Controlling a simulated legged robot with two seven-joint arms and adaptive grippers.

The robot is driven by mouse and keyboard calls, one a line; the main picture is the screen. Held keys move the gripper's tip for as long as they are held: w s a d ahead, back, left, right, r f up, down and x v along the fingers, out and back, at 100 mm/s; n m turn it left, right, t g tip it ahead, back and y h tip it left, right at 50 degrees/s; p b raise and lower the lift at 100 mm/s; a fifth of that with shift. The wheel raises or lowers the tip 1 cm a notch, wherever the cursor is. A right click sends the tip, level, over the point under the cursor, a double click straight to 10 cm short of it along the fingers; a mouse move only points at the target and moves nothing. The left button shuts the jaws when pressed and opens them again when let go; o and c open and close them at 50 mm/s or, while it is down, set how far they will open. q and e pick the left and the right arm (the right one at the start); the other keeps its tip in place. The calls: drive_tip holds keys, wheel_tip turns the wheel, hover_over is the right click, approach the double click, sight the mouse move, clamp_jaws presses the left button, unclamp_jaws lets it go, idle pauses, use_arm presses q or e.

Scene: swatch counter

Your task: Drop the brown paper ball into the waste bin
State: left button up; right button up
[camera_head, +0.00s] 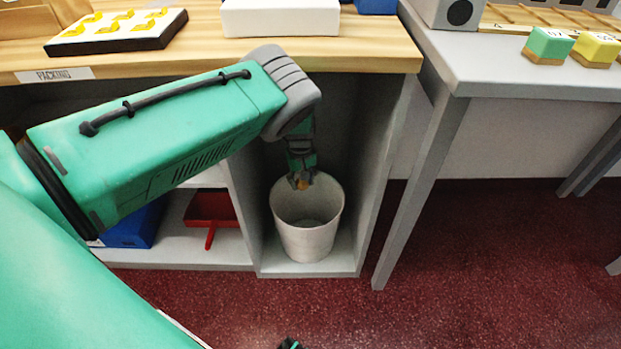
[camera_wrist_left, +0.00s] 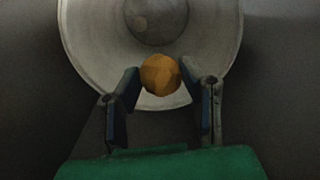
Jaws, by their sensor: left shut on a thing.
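The white waste bin (camera_head: 307,240) stands in a grey cubby under the wooden counter. My left gripper (camera_head: 301,182) is over the bin's rear rim area, pointing down. It is shut on the brown paper ball (camera_head: 302,184), which shows only in part in the head view. In the left wrist view the ball (camera_wrist_left: 160,75) sits between the two fingertips, with the bin (camera_wrist_left: 85,50) and its opening beyond it. The bin's inside shows no other thing that I can make out.
The wooden counter edge (camera_head: 370,58) is above the cubby, close to my left arm. Cubby walls stand on both sides of the bin. A red dustpan-like thing (camera_head: 210,208) and a blue box (camera_head: 138,228) lie in the left compartment. A grey table (camera_head: 455,65) stands at right.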

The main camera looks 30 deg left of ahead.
sight(303, 189)
use_arm(q)
drive_tip(key=shift+w+a+r, duration=0.5)
drive_tip(key=shift+w+r, duration=0.1)
drive_tip(key=shift+d+b, duration=0.15)
drive_tip(key=shift+b, duration=0.15)
wheel_tip(303, 189, down, 6)
drive_tip(key=b, duration=0.4)
drive_tip(key=shift+w+d+f, duration=0.1)
drive_tip(key=shift+d+f, duration=0.05)
drive_tip(key=shift+f, duration=0.05)
drive_tip(key=shift+r, duration=0.1)
drive_tip(key=o, duration=0.9)
drive_tip(key=shift+o, duration=0.2)
